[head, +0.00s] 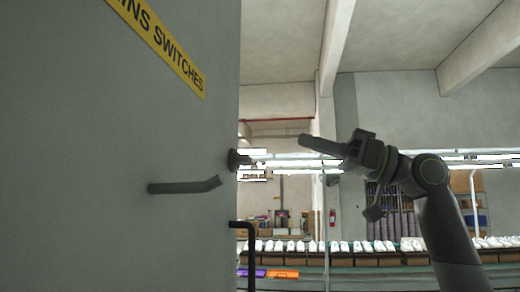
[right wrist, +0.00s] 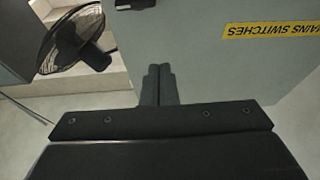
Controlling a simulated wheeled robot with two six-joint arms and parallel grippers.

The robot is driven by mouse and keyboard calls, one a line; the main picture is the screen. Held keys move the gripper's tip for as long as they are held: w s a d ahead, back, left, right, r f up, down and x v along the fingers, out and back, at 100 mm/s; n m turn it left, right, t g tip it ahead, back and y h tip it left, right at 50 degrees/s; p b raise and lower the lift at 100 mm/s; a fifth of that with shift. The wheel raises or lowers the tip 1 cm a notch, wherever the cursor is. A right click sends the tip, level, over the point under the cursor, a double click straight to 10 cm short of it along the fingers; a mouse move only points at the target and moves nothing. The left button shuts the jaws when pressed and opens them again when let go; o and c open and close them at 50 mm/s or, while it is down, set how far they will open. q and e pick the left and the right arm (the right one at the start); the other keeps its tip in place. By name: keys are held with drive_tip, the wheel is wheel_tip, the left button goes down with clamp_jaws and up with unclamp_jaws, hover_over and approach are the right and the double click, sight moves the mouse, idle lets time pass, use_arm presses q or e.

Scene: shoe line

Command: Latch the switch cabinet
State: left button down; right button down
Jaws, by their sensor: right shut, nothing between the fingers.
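The grey switch cabinet (head: 110,150) fills the left of the head view, with a yellow label (head: 165,45) reading "...INS SWITCHES". A dark lever handle (head: 185,187) lies about level on its face. A dark fitting (head: 237,159) sits at the cabinet's right edge, and a black bar handle (head: 243,240) is below it. My right gripper (head: 310,141) is shut and empty, to the right of the cabinet edge and apart from it, pointing left. In the right wrist view its fingers (right wrist: 158,85) are together, and the cabinet (right wrist: 200,50) shows upside down behind them.
A black fan (right wrist: 75,40) shows at the left of the right wrist view. Behind, shelves with rows of white shoes (head: 340,246) and orange (head: 283,274) and purple bins stand in the hall. Open air lies between the gripper and the cabinet edge.

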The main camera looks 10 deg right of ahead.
sight(231, 166)
drive_tip(key=shift+w+a, duration=0.1)
drive_tip(key=p+x, duration=0.5)
drive_tip(key=x, duration=0.4)
drive_tip(key=f, duration=0.3)
drive_tip(key=shift+w+a+f, duration=0.2)
drive_tip(key=shift+a+f, duration=0.15)
drive_tip(key=shift+a, duration=0.1)
